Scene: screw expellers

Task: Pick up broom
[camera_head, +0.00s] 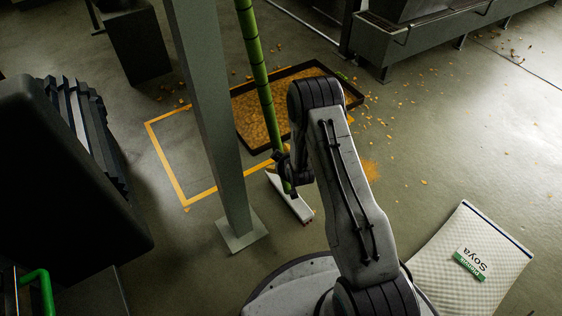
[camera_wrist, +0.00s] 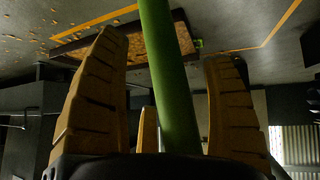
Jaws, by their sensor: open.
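The broom stands nearly upright in the head view, with a long green handle (camera_head: 256,70) and a white head (camera_head: 291,200) with red at its lower edge, low near the floor. My gripper (camera_head: 281,168) is at the lower part of the handle, partly hidden behind my arm. In the wrist view, the green handle (camera_wrist: 168,75) runs between the spread tan fingers of my gripper (camera_wrist: 167,52). Gaps show between the handle and the outer fingers. A shorter finger stands close left of the handle; I cannot tell whether it touches.
A grey post (camera_head: 208,110) stands just left of the broom. A dark-rimmed tray (camera_head: 353,98) of yellow-brown material lies behind it, beside a yellow floor line (camera_head: 165,165). A white Soya sack (camera_head: 470,255) lies at right. Dark machinery (camera_head: 60,170) stands at left.

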